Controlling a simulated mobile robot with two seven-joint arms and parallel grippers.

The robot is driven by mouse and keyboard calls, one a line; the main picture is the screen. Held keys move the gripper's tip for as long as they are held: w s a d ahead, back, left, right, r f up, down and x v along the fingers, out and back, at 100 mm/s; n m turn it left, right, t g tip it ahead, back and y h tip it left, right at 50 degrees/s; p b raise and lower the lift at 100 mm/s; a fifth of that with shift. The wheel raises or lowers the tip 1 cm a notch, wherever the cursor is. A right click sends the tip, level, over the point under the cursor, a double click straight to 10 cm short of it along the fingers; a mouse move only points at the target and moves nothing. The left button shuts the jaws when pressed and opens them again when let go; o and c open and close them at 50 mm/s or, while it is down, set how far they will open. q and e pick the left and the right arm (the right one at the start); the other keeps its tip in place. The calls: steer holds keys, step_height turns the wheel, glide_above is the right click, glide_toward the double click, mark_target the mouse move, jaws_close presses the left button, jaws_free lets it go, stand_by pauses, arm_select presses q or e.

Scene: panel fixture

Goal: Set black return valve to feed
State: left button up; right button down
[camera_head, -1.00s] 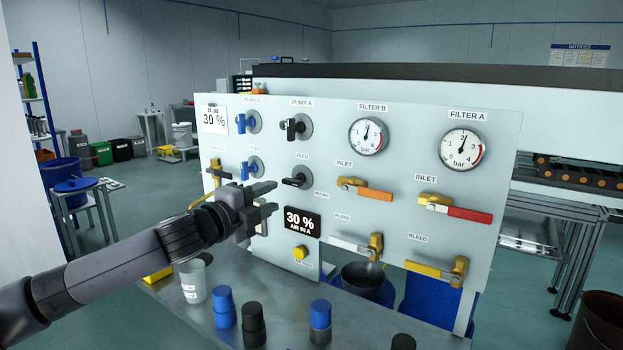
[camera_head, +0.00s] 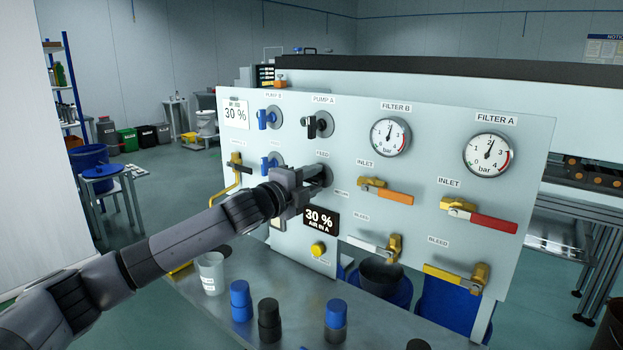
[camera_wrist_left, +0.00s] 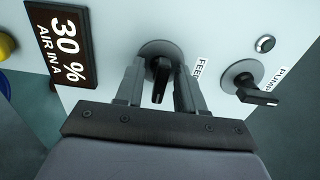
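The black return valve, with a black lever handle (camera_wrist_left: 160,77) on a round grey plate, shows in the left wrist view beside the FEED label (camera_wrist_left: 198,73). In the head view the FEED label (camera_head: 322,154) sits above it, and my gripper hides most of the valve. A small label (camera_head: 341,194), too small to read surely, is at its lower right. My left gripper (camera_head: 318,180) is at the panel. In the left wrist view its fingers (camera_wrist_left: 158,90) stand on either side of the handle, with gaps visible, so it is open around it. My right gripper is out of view.
Above is the black pump A valve (camera_head: 318,124); blue valves (camera_head: 268,117) are to the left. The display (camera_head: 321,219) and yellow button (camera_head: 318,249) are below. An orange-handled inlet lever (camera_head: 386,192) is to the right. Bottles (camera_head: 240,300) stand on the bench below.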

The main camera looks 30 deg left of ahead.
arm_select(q)
steer(key=shift+w, duration=0.1)
jaws_close()
steer(key=shift+n, duration=0.4)
steer(key=n+p, duration=0.3)
steer(key=n, duration=0.1)
steer(key=shift+p, duration=0.3)
steer(key=n+p, duration=0.3)
steer(key=n, duration=0.2)
steer(key=shift+r+n, duration=0.1)
steer(key=shift+n, duration=0.3)
steer(key=n+p, duration=0.1)
steer(key=n, duration=0.1)
steer(key=shift+n, duration=2.7)
steer(key=shift+p, duration=0.3)
